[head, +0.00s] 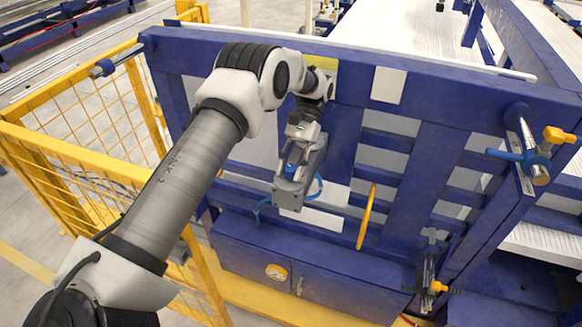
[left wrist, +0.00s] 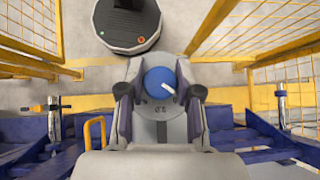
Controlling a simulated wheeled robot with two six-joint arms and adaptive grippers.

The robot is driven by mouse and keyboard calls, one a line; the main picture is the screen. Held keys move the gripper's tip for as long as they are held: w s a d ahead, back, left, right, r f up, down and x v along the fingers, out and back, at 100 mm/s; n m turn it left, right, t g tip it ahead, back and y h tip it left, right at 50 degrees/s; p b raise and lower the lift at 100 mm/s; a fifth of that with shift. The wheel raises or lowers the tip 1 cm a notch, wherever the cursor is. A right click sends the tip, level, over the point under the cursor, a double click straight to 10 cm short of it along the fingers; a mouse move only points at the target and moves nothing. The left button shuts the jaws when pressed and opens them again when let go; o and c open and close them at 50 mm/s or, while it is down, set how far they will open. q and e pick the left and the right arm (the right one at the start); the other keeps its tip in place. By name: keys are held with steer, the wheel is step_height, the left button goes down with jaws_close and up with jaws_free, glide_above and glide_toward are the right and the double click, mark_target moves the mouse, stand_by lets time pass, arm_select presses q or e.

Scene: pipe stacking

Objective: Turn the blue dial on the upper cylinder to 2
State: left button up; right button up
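The blue dial (left wrist: 160,83) sits on a light grey housing (left wrist: 161,133); its white pointer mark points to the lower right in the left wrist view. Small dark markings lie just below the dial, too small to read surely. My left gripper (left wrist: 159,92) has one dark finger on each side of the dial, spread, with gaps to it. In the head view my left gripper (head: 299,150) hangs over the grey housing (head: 289,197), and a bit of the blue dial (head: 291,170) shows; the rest is hidden. My right gripper is not in view.
A blue frame panel (head: 335,130) stands behind the housing. A yellow handle (head: 366,215) stands right of it. A blue valve lever (head: 520,158) sits at the far right. Yellow mesh fencing (head: 95,120) stands at the left. Blue cabinets (head: 330,285) lie below.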

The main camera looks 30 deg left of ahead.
mark_target(290, 168)
arm_select(q)
steer(key=shift+o, duration=1.2)
step_height(290, 168, up, 10)
steer(key=shift+s+r, duration=0.1)
